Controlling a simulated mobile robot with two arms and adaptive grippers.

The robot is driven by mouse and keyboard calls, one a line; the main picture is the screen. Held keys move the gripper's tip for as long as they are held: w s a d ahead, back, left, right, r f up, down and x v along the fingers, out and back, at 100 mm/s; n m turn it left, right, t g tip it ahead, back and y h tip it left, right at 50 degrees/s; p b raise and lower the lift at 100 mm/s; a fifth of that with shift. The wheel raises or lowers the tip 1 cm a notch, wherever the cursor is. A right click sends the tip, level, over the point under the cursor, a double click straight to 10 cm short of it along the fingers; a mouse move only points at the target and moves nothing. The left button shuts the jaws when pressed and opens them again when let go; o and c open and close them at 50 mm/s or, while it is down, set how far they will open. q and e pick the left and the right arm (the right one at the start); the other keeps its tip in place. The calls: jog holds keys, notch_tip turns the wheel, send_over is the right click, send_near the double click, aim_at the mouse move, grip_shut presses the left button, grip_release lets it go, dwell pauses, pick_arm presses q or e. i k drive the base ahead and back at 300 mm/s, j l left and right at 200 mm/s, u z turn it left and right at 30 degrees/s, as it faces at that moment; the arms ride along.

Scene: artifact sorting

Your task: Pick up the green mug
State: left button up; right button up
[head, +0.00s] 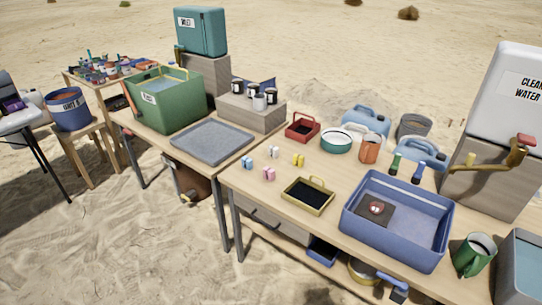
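The green mug (473,257) stands upright near the front right edge of the right-hand table. It is between the blue tub (352,222) on its left and a grey-blue container (521,275) cut off by the picture's right edge. The mug's handle points left, toward the tub, and its inside looks pale. Neither of my grippers shows in the head view, so nothing is seen touching the mug.
A white clean-water tank (512,80) with a tap (518,150) rises behind the mug. The blue tub holds a dark square with a red-and-white item. Small blocks, a yellow-rimmed tray (308,207) and a red tray (302,138) lie farther left. Sand surrounds the tables.

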aim_at(478, 249)
jog(key=z, duration=1.6)
